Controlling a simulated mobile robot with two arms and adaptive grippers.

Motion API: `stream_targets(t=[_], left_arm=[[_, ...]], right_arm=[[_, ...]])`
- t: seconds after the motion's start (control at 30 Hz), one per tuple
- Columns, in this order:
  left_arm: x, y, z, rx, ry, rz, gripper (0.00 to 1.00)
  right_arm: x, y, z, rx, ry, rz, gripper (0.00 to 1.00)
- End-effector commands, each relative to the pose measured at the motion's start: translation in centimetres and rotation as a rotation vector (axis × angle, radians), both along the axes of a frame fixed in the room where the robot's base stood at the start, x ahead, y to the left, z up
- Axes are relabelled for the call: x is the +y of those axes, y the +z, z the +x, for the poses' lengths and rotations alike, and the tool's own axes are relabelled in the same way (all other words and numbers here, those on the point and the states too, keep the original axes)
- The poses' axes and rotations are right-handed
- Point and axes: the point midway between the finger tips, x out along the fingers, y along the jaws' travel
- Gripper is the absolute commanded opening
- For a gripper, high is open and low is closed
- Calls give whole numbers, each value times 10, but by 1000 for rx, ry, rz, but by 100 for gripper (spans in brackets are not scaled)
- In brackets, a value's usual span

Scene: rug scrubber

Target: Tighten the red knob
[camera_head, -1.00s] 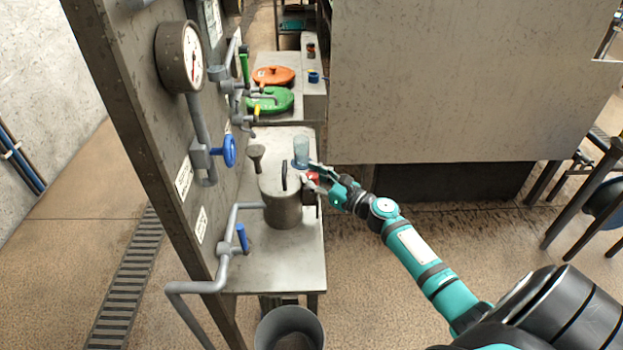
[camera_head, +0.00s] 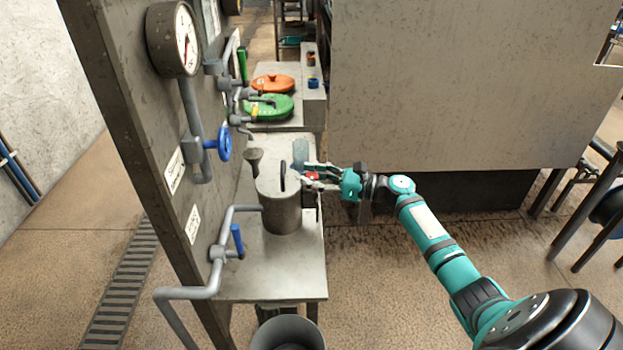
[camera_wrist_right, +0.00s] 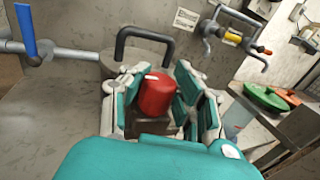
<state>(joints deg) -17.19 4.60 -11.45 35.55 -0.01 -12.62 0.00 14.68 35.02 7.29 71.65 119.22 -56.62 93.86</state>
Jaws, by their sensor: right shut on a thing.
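The red knob (camera_wrist_right: 157,94) is a short red cylinder at the side of a grey metal canister (camera_head: 279,205) on the bench. In the head view only a bit of the knob (camera_head: 312,176) shows between the fingers. My right gripper (camera_head: 316,175) reaches in from the right, and its fingers are around the knob. In the right wrist view the teal fingers of this gripper (camera_wrist_right: 163,100) stand on both sides of the knob, shut on it. The contact on the far side is partly hidden. My left gripper is not in view.
A black handle (camera_head: 283,176) stands on the canister top. A clear bluish cylinder (camera_head: 300,152) is just behind the gripper. A panel with a gauge (camera_head: 186,40), blue valve wheel (camera_head: 223,143) and grey pipes stands left. Green (camera_head: 268,108) and orange (camera_head: 272,83) lids lie behind.

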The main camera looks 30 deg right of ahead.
Motion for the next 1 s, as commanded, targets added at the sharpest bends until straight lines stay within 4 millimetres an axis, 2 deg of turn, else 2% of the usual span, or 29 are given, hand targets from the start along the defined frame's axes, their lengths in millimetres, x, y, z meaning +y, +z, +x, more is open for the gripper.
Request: stream_targets(t=[0.2,0.23,0.43,0.77,0.87,1.0], left_arm=[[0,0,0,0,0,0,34],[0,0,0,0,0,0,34],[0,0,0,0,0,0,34],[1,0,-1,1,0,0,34],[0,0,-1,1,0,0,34],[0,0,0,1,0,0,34]], right_arm=[[0,-3,-1,6,1,-1,0],[0,-3,-1,6,1,-1,29],[0,-1,-1,3,0,-1,55],[-2,-1,-3,2,-1,-1,55],[-10,-1,-11,3,-2,-1,55],[-28,-2,-33,5,-2,-3,55]])
